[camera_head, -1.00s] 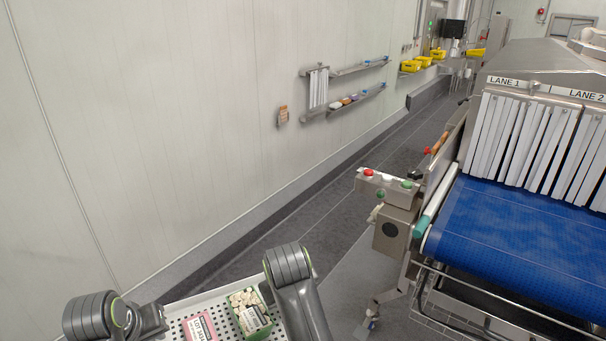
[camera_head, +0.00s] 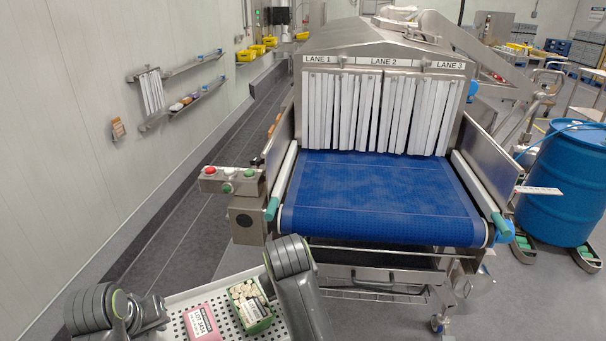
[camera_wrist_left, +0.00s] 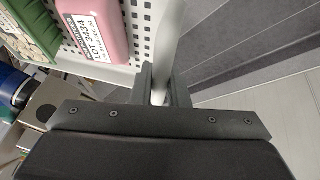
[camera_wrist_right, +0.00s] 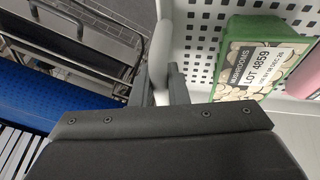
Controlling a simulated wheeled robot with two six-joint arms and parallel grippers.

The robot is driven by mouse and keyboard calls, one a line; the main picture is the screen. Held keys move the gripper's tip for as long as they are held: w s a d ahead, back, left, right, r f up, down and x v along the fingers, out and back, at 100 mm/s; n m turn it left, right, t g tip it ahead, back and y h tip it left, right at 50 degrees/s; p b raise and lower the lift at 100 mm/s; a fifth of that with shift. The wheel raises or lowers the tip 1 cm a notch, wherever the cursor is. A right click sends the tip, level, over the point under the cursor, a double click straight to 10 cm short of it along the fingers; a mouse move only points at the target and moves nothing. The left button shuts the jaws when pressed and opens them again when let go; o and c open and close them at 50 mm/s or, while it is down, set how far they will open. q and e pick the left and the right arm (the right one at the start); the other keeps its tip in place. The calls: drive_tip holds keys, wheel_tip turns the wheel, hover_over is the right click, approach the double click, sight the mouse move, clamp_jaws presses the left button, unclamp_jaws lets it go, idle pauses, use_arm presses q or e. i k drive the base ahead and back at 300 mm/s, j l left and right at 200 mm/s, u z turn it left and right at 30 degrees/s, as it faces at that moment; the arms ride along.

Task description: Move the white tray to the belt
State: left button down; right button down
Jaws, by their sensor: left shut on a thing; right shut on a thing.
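The white tray (camera_head: 212,288) with a perforated floor is at the bottom of the head view. It carries a pink pack (camera_head: 205,325) and a green mushroom punnet (camera_head: 250,306). My left gripper (camera_wrist_left: 160,85) is shut on the tray's rim at one end, and shows in the head view (camera_head: 158,308). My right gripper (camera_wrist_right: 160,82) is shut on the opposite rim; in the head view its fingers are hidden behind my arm. The blue belt (camera_head: 380,205) lies beyond the tray, ahead and to the right, apart from it.
A control box with buttons (camera_head: 232,180) juts out at the belt's left front corner. White strip curtains (camera_head: 380,112) hang over the tunnel mouth. A steel frame (camera_head: 375,278) stands under the belt. A blue drum (camera_head: 565,190) stands right. Grey floor is open at left.

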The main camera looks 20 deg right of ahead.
sight(377, 179)
drive_tip(key=z, duration=0.95)
